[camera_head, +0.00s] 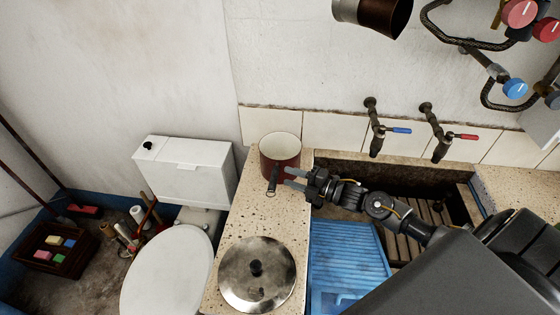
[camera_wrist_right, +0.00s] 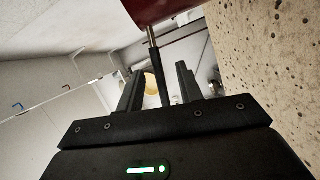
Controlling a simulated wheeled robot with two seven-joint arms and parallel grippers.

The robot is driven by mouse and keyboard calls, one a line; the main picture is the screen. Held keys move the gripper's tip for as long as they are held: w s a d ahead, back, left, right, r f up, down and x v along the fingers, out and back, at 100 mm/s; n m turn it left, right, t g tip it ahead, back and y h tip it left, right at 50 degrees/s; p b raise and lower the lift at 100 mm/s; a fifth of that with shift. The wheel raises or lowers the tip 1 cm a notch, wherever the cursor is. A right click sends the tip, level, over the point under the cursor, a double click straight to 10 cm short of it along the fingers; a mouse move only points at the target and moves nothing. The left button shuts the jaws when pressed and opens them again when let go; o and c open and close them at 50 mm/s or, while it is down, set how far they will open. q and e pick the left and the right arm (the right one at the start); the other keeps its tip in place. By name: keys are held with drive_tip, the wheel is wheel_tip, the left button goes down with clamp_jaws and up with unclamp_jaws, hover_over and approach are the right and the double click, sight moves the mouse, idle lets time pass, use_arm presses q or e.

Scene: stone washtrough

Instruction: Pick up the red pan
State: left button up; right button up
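The red pan (camera_head: 281,160), dark red outside and pale inside, stands upright on the speckled stone ledge by the tiled wall. Its dark handle (camera_head: 271,186) points toward the front of the ledge. My right gripper (camera_head: 287,178) reaches in from the right, beside the handle. In the right wrist view the pan's red side (camera_wrist_right: 150,10) is at the top, and its handle (camera_wrist_right: 155,65) runs down between the two fingers. The right gripper (camera_wrist_right: 159,70) is open there, with gaps on both sides of the handle. My left gripper is not in view.
A round metal lid (camera_head: 240,275) with a black knob lies on the ledge (camera_head: 250,220) in front of the pan. A toilet (camera_head: 165,270) stands left of the ledge. The trough with a blue washboard (camera_head: 350,255) is to the right, below two taps (camera_head: 375,140).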

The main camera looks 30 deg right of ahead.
sight(278, 171)
drive_tip(key=p+x, duration=0.2)
drive_tip(key=x, duration=0.1)
drive_tip(key=r+x, duration=0.1)
drive_tip(key=x, duration=0.1)
drive_tip(key=shift+s+a+p, duration=0.15)
drive_tip(key=shift+a+p, duration=0.05)
drive_tip(key=shift+p, duration=0.2)
drive_tip(key=shift+a+f, duration=0.1)
drive_tip(key=shift+d+f, duration=0.1)
drive_tip(key=shift+d, duration=0.1)
drive_tip(key=shift+c, duration=0.6)
drive_tip(key=shift+a, duration=0.1)
clamp_jaws()
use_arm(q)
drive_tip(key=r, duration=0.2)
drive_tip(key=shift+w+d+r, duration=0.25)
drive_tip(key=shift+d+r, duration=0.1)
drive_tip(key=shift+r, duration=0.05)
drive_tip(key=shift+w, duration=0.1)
use_arm(e)
drive_tip(key=shift+w, duration=0.2)
